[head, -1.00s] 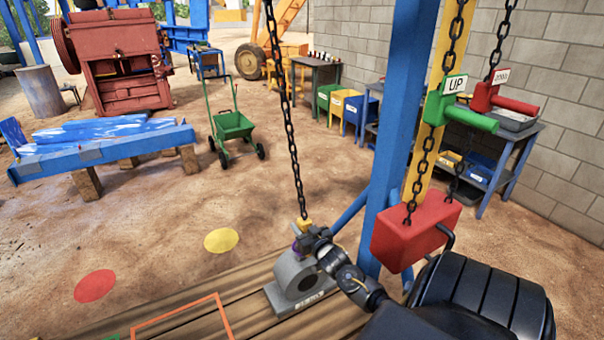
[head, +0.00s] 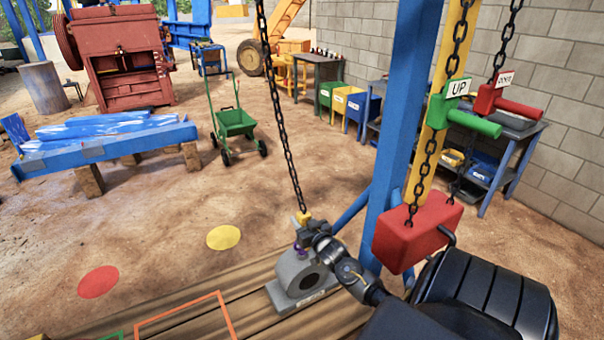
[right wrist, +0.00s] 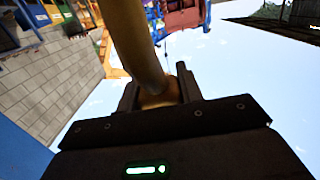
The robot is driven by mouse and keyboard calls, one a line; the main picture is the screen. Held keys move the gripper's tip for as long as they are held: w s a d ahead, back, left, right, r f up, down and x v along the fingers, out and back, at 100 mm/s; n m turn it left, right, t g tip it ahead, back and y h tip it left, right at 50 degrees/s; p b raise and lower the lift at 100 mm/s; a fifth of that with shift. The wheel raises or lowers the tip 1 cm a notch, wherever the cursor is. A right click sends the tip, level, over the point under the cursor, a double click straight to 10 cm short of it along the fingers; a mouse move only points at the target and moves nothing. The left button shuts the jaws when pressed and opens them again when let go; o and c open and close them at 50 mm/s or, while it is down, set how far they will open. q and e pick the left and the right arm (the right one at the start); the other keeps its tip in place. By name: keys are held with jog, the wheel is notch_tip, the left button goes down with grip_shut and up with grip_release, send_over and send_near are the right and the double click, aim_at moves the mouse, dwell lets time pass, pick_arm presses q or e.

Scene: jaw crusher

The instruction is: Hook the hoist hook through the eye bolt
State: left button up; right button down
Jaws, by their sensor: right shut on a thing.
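The hoist chain (head: 277,115) hangs down to a yellow hook piece (head: 303,217) just above a grey bearing block (head: 287,290). My right gripper (head: 306,236) is shut on the hook, over the top of the block. In the right wrist view the brass-coloured hook (right wrist: 137,45) runs down between the gripper's fingers (right wrist: 158,95). A bit of purple, apparently the eye bolt (head: 298,250), shows on the block's top just under the gripper. The gripper hides most of it, so I cannot tell whether the hook passes through it. My left gripper is not in view.
The block stands on a wooden plank deck (head: 190,320) with an orange frame outline (head: 228,318). A blue post (head: 405,130) stands close to the right. Beside it hang a red box (head: 415,233), a green UP handle (head: 470,120) and a red handle (head: 515,106).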

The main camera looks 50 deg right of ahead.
jog(key=shift+w+d+r+p, duration=0.1)
jog(key=shift+w+r+p, duration=0.1)
jog(key=shift+r, duration=0.25)
jog(key=shift+w+r+p, duration=0.1)
jog(key=shift+r+p, duration=0.05)
jog(key=shift+r, duration=0.25)
jog(key=c, duration=0.8)
grip_release()
jog(key=shift+c, duration=0.2)
jog(key=shift+s+f, duration=0.1)
jog(key=shift+s+f, duration=0.15)
jog(key=b+v, duration=0.2)
jog(key=v, duration=0.8)
jog(key=shift+s, duration=0.25)
